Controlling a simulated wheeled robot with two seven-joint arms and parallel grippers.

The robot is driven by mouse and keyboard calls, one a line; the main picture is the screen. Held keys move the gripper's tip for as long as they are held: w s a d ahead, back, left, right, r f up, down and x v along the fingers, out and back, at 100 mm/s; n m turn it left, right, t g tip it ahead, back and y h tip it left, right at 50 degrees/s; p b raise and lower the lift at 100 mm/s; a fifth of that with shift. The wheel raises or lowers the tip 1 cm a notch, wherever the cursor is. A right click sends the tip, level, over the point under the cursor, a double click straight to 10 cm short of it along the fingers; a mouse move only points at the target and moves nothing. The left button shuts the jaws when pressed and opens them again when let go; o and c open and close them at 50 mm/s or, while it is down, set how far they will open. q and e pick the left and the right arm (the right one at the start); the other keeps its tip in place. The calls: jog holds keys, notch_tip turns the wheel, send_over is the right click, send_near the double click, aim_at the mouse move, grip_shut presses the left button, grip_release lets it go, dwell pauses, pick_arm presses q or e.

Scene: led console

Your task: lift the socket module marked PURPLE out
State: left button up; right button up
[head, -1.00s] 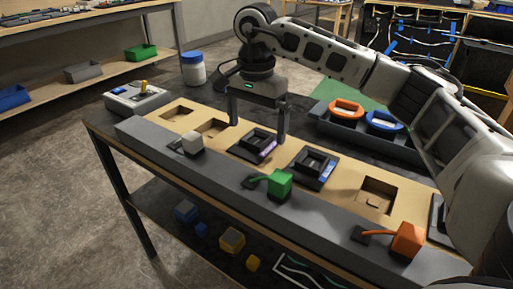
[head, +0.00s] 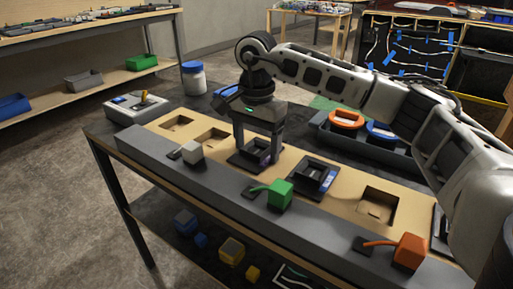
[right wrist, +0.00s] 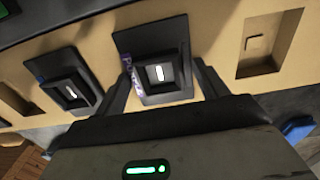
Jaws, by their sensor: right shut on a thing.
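The socket module with the purple label (head: 248,158) is a dark square block on a plate, in the tan board of the console. In the right wrist view the module (right wrist: 158,72) shows a white slot mark, and letters on its purple strip (right wrist: 127,72) are partly readable. My right gripper (head: 257,155) points down and is shut on this module, one finger on each side. In the right wrist view the fingers of my right gripper (right wrist: 164,88) flank the block. The module appears seated at board level. My left gripper is out of view.
A second dark module (head: 314,175) with a blue label is close beside. Empty square recesses (head: 209,137) lie left, another (head: 378,206) right. A tray with orange and blue rings (head: 346,120) is behind.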

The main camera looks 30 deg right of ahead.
aim_at(256, 151)
jog(key=shift+r, duration=0.4)
notch_tip(256, 151, up, 2)
jog(key=shift+r, duration=0.15)
pick_arm(q)
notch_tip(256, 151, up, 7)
jog(key=p, duration=0.6)
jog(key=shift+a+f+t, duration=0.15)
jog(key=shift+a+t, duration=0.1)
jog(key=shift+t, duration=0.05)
pick_arm(e)
jog(key=s+a+r, duration=0.9)
jog(key=s+r, duration=0.2)
jog(key=r, duration=0.3)
